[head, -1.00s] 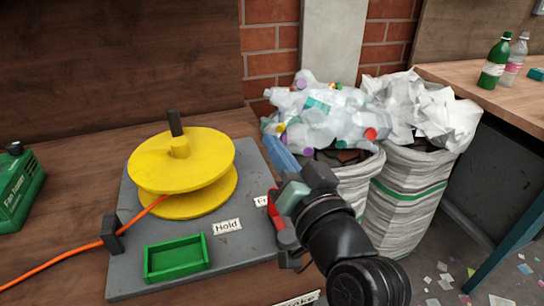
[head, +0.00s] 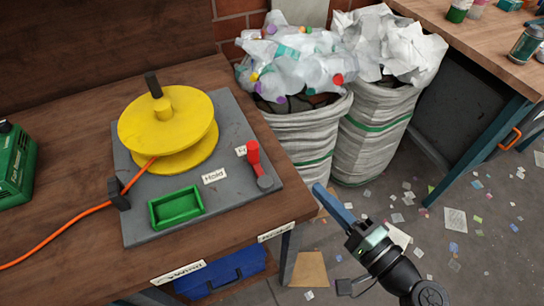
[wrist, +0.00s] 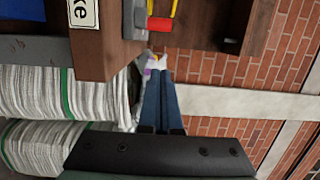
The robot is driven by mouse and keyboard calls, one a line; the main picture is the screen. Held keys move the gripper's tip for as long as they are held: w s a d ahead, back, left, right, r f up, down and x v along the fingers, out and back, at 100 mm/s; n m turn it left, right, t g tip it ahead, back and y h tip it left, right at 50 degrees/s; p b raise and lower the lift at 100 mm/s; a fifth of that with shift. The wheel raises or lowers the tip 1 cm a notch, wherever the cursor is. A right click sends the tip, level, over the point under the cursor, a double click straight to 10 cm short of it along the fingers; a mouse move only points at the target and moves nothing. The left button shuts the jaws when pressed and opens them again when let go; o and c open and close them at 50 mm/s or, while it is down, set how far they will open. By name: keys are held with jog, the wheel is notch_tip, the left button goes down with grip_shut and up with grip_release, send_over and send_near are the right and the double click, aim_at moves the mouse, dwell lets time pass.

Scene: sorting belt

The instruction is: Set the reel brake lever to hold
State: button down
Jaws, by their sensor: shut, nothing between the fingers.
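The reel brake lever has a red handle (head: 253,152) on a grey pivot at the right side of the grey base plate (head: 150,232). Its handle points toward the back, beside the partly covered "Fr…" label (head: 240,151) and away from the "Hold" label (head: 214,176). The red handle also shows at the top of the wrist view (wrist: 159,24). My gripper (head: 319,188) is right of the bench edge, apart from the lever, with its blue fingers together and empty. The wrist view shows the closed fingers (wrist: 158,78) too.
The yellow reel (head: 165,125) with an orange cord and a green tray (head: 176,206) stand on the plate. Sacks of bottles (head: 300,135) and paper (head: 385,110) stand behind my gripper. Litter lies on the open floor at right.

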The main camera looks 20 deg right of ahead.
send_near(254, 156)
jog(key=w+d, duration=0.4)
jog(key=w, duration=0.1)
jog(key=shift+w+r, duration=0.1)
jog(key=shift+w+a, duration=0.5)
jog(key=shift+a, duration=0.35)
jog(key=shift+w+a, duration=0.55)
jog(key=shift+a, duration=0.25)
jog(key=shift+w+a+n+g+y+b, duration=0.1)
jog(key=shift+n+g+y+b, duration=0.15)
jog(key=shift+n+y+b, duration=0.4)
jog(key=shift+w+a+n+g+y+b, duration=0.1)
jog(key=shift+n+g+y+b, duration=0.2)
jog(key=shift+y, duration=0.55)
jog(key=shift+w+a+n+g+y+b, duration=0.15)
jog(key=shift+n+g+y+b, duration=0.4)
jog(key=shift+n+y+b, duration=0.5)
jog(key=n+g+y, duration=0.1)
jog(key=n+g+y+b, duration=0.1)
jog(key=y, duration=0.1)
jog(key=shift+w+a+y, duration=0.2)
jog(key=shift+a+y, duration=0.05)
jog(key=shift+a, duration=0.65)
jog(key=shift+a+p, duration=0.2)
jog(key=shift+p, duration=0.2)
jog(key=shift+d, duration=0.15)
